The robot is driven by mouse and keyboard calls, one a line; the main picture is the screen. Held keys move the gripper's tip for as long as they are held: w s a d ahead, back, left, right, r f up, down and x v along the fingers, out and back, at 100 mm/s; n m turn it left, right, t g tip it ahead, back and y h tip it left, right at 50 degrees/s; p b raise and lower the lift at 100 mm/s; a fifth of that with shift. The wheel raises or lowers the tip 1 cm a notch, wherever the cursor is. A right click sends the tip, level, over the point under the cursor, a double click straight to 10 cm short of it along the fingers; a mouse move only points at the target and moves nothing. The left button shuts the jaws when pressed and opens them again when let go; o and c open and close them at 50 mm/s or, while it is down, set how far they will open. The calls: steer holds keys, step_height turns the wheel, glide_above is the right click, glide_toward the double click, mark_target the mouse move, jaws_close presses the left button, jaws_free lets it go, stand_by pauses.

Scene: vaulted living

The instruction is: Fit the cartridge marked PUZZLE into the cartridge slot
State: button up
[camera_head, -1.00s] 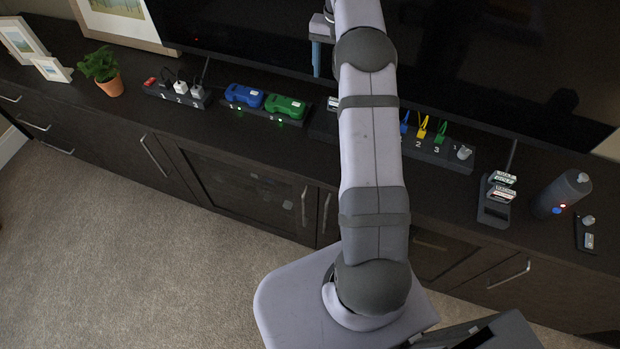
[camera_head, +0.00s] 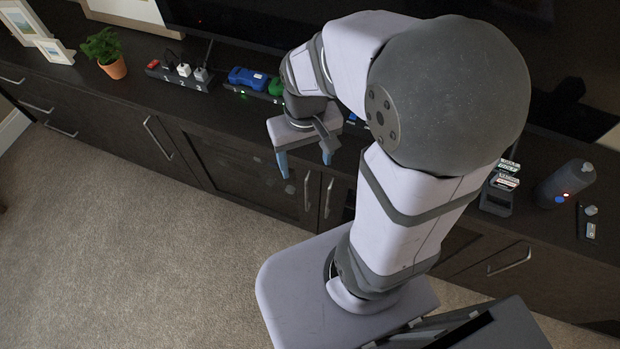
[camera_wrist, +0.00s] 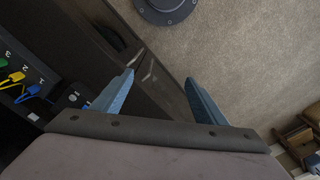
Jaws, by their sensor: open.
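Several cartridges with pale labels (camera_head: 508,168) stand in a dark rack (camera_head: 496,199) on the cabinet top at the right in the head view. Their lettering is too small to read, so I cannot tell which is marked PUZZLE. The cartridge slot cannot be made out; my arm hides much of the middle of the cabinet top. My gripper (camera_head: 305,160) is open and empty, with its blue fingers pointing down in front of the cabinet's front edge, well left of the rack. In the wrist view the fingers (camera_wrist: 160,78) are apart with nothing between them.
On the cabinet top (camera_head: 140,95) stand a potted plant (camera_head: 113,66), a power strip (camera_head: 180,80), a blue car-shaped item (camera_head: 248,77) and a grey bottle (camera_head: 565,184). Coloured cables (camera_wrist: 15,78) show at the wrist view's left. Open carpet (camera_head: 130,240) lies in front.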

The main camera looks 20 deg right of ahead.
steer(key=shift+n, duration=0.3)
steer(key=s, duration=0.1)
steer(key=s+f, duration=0.1)
steer(key=s, duration=0.1)
steer(key=s+a, duration=0.1)
steer(key=shift+s+f, duration=0.15)
steer(key=shift+f, duration=0.05)
step_height(320, 180, up, 4)
steer(key=r+p, duration=0.1)
steer(key=p, duration=0.4)
step_height(320, 180, down, 25)
steer(key=b, duration=2.5)
steer(key=shift+f, duration=0.15)
